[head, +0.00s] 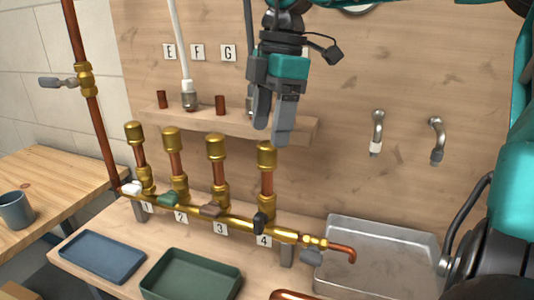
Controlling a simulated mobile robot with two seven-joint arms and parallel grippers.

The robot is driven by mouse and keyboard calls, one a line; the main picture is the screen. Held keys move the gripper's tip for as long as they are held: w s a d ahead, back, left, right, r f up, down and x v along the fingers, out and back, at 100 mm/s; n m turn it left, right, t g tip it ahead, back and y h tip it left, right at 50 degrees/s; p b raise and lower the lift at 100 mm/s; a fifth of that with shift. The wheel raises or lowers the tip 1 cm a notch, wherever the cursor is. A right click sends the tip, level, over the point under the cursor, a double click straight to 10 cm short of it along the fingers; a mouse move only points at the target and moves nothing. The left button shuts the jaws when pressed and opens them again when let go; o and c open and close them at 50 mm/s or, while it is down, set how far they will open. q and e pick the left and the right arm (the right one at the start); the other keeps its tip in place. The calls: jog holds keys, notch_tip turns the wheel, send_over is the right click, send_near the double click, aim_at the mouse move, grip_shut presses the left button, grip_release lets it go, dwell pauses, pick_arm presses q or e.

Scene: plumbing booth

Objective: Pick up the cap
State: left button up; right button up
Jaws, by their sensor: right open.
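Brass caps sit on top of several upright copper pipes along a brass manifold (238,222). The cap over label 1 (134,130), the cap over label 2 (172,138), the cap over label 3 (216,147) and the cap over label 4 (266,156) all show. My right gripper (271,134) points down with open, empty jaws just above the cap over label 4. Its fingertips come close to that cap's top in the picture; I cannot tell whether they touch. My left gripper is not in view.
A wooden shelf (225,125) with short copper stubs and hose ends runs behind the pipes. Coloured valve handles line the manifold. A blue tray (102,257), a green tray (190,276) and a metal basin (380,262) stand in front. A mug (15,210) is at left.

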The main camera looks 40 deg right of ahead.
jog(key=f, duration=0.4)
jog(key=shift+w+a+f, duration=0.15)
jog(key=shift+a+f, duration=0.05)
jog(key=shift+f, duration=0.15)
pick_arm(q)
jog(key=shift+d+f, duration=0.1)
pick_arm(e)
jog(key=c, duration=1.1)
jog(key=shift+c, duration=0.2)
jog(key=shift+r, duration=0.15)
notch_tip(320, 180, up, 27)
jog(key=p, duration=0.5)
pick_arm(q)
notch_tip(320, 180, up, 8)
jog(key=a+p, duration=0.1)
jog(key=p, duration=0.4)
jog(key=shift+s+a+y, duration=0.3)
pick_arm(e)
notch_tip(320, 180, up, 5)
send_over(267, 143)
jog(key=shift+r, duration=0.1)
